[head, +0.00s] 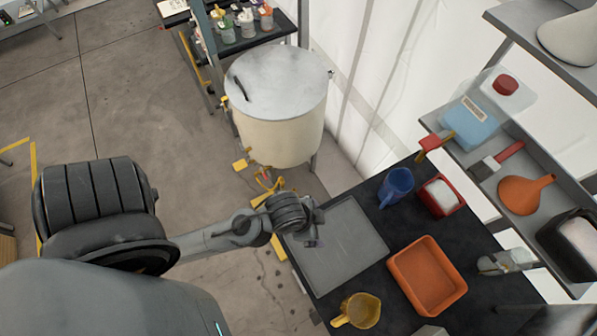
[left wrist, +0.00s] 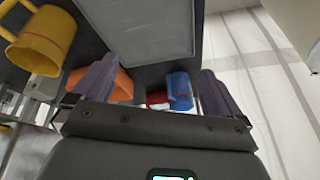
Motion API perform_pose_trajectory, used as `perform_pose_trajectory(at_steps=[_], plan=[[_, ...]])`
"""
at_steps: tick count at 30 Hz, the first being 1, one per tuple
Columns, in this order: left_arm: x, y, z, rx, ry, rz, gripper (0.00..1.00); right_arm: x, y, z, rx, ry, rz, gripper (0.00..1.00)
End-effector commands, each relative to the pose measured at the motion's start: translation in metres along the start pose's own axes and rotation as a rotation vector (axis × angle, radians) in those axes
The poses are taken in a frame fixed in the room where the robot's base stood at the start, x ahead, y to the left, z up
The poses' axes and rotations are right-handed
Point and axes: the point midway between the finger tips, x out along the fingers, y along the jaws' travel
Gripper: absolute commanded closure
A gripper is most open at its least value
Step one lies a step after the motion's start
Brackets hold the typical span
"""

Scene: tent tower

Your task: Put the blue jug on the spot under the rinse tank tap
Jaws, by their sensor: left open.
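The blue jug (head: 397,185) stands on the dark bench, close to a red box. In the left wrist view the blue jug (left wrist: 179,90) shows beyond and between the fingers. My left gripper (head: 314,226) is open and empty near the left edge of the grey tray, left of and apart from the jug. Its spread fingers (left wrist: 158,92) show in the left wrist view. A cream tank (head: 280,132) with a grey lid stands beyond the bench, with a small tap (head: 249,153) low on its side. I cannot clearly make out the spot under the tap. My right gripper is not in view.
The grey tray (head: 335,245), orange tray (head: 427,275), yellow jug (head: 360,310) and red box (head: 440,205) occupy the bench. A shelf to the right holds a blue-and-white container (head: 468,122) and an orange funnel (head: 525,193). Floor left of the tank is open.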

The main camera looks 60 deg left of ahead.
Motion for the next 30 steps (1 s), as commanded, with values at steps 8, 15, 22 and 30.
perform_pose_trajectory(at_steps=[8, 15, 22, 30], plan=[[-0.024, -0.012, 0.033, -0.25, -0.077, -0.025, 0.0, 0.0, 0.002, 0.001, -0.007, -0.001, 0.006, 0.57], [-0.025, -0.013, 0.034, -0.265, -0.081, -0.027, 0.0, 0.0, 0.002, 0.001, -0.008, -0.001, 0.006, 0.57], [-0.033, -0.014, 0.03, -0.263, -0.08, -0.027, 0.0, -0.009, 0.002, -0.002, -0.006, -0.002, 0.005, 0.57], [-0.081, -0.018, 0.011, -0.263, -0.079, -0.026, 0.0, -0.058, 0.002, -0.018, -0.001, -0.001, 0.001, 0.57]])
